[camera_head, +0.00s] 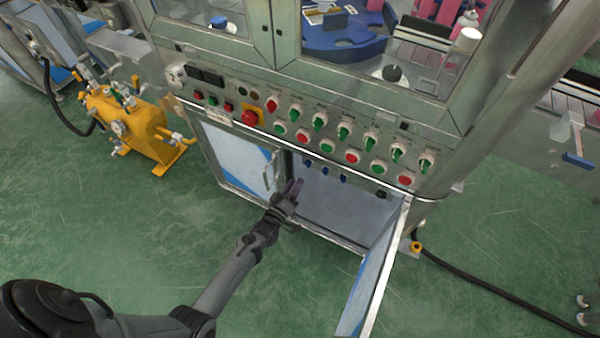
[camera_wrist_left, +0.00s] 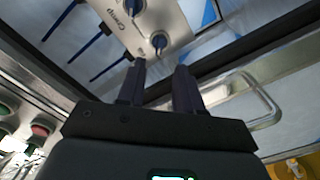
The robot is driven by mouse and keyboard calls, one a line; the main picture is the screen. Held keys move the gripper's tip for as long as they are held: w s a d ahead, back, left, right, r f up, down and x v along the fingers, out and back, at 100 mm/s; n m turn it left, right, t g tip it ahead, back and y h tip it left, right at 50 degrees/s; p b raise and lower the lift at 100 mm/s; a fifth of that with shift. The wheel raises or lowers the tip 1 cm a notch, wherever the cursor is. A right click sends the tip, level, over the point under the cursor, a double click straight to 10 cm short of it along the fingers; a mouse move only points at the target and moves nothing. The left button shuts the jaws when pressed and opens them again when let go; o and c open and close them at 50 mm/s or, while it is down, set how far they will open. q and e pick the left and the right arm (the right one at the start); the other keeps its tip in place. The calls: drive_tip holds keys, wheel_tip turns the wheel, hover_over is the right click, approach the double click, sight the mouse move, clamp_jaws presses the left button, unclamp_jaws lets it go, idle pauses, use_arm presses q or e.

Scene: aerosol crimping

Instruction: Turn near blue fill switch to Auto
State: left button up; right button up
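Three blue fill switches show in the head view inside the open lower cabinet, under the button panel: one at the left (camera_head: 307,163), one in the middle (camera_head: 325,171) and one at the right (camera_head: 343,178). My left gripper (camera_head: 293,186) is at the cabinet opening, just below and left of them. In the left wrist view, its two dark fingers (camera_wrist_left: 157,68) are apart with nothing between them. A blue switch (camera_wrist_left: 159,41) on a pale plate lies just beyond the fingertips; contact is not visible. Another blue switch (camera_wrist_left: 132,7) sits farther up. My right gripper is not in view.
The right cabinet door (camera_head: 376,280) stands open toward me. The left door (camera_head: 238,160) has a metal handle (camera_wrist_left: 265,108), close to the right of my left gripper in the wrist view. Red and green controls (camera_head: 343,132) line the panel above.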

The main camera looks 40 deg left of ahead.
use_arm(q)
drive_tip(key=s, duration=0.3)
drive_tip(key=shift+d+p, duration=0.2)
drive_tip(key=shift+p, duration=0.15)
